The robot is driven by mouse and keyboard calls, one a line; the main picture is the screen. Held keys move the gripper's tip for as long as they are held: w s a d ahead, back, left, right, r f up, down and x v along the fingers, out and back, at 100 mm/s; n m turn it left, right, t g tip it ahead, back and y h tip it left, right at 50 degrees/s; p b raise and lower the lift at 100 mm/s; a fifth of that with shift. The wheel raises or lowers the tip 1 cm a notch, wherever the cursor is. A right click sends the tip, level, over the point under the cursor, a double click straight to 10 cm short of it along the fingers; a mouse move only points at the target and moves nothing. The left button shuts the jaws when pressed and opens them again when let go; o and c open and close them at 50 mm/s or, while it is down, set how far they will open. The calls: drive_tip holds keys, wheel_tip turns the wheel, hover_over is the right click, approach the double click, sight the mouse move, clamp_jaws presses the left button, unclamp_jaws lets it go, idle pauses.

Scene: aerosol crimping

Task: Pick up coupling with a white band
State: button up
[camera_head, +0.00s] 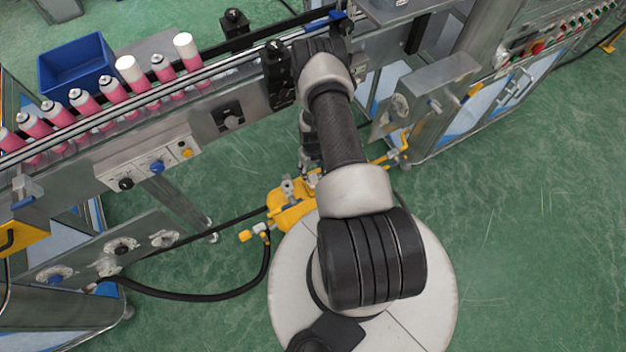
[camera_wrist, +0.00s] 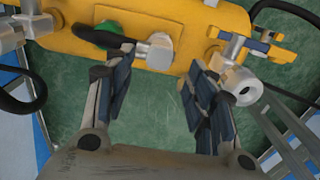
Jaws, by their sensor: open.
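In the wrist view, my gripper (camera_wrist: 158,85) is open and empty, its two dark finger pads apart over green floor. A yellow block (camera_wrist: 190,22) lies ahead of the fingertips. A pale grey fitting with a black lever (camera_wrist: 157,50) sits on it, just beyond the gap. A metallic coupling (camera_wrist: 240,85) with a pale ring round its end is right of the right finger. Another metal fitting (camera_wrist: 12,35) is at the left edge. I cannot tell which carries the white band.
A black hose (camera_head: 190,297) runs across the floor to the yellow block. The conveyor (camera_head: 215,85) carries several pink cans (camera_head: 85,102). A blue bin (camera_head: 76,66) stands behind them. Open green floor (camera_head: 530,200) lies to the right.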

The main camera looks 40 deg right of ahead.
wheel_tip(320, 180, down, 5)
drive_tip(key=shift+f+b, duration=0.1)
drive_tip(key=shift+b, duration=0.95)
drive_tip(key=shift+c, duration=0.5)
clamp_jaws()
